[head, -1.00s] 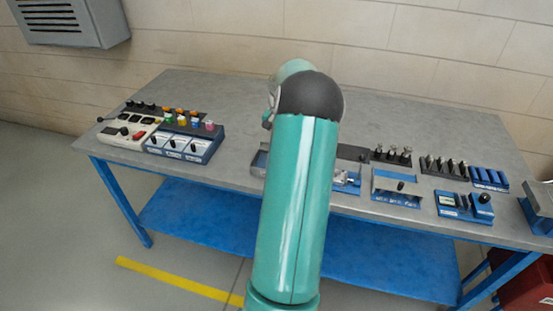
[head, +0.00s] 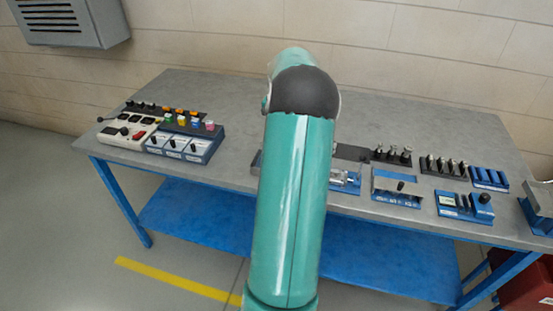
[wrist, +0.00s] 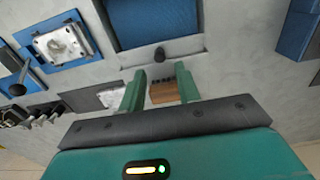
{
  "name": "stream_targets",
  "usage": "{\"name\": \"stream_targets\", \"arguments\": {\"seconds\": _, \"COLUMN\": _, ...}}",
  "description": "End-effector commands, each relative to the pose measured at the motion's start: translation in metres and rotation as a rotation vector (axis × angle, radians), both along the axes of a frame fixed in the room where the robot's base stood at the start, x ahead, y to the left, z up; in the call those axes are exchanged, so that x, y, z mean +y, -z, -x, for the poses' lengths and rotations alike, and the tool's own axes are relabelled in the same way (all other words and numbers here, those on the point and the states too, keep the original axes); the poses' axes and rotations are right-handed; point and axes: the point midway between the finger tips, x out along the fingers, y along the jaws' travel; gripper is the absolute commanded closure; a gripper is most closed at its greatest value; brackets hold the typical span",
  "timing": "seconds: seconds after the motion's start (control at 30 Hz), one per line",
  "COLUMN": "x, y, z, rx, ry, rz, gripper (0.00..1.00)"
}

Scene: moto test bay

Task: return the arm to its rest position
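My teal arm (head: 292,200) stands upright in the middle of the head view, its dark joint in front of the bench. It hides my gripper there. In the wrist view my gripper (wrist: 160,73) shows two green fingers set apart, with a clear gap. A small brown block (wrist: 163,94) with dark marks on its edge shows between the fingers. It looks to lie below on the bench, and I see no finger closed on it.
The grey workbench (head: 240,95) carries a switch panel (head: 128,133), a blue box with knobs (head: 184,146), a blue fixture with a gauge (head: 465,206) and a black holder (head: 443,167). A blue panel (wrist: 153,20) lies ahead in the wrist view. A wall box (head: 70,22) hangs upper left.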

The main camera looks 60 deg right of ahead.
Motion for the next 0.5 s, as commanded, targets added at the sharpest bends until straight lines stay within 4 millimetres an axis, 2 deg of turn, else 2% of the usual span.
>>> {"name": "stream_targets", "arguments": {"seconds": 0.23, "x": 0.000, "y": -0.020, "z": 0.000, "rx": 0.001, "ry": -0.001, "rz": 0.000, "gripper": 0.67}}
{"name": "stream_targets", "arguments": {"seconds": 0.5, "x": 0.000, "y": -0.021, "z": 0.000, "rx": 0.001, "ry": -0.001, "rz": -0.001, "gripper": 0.67}}
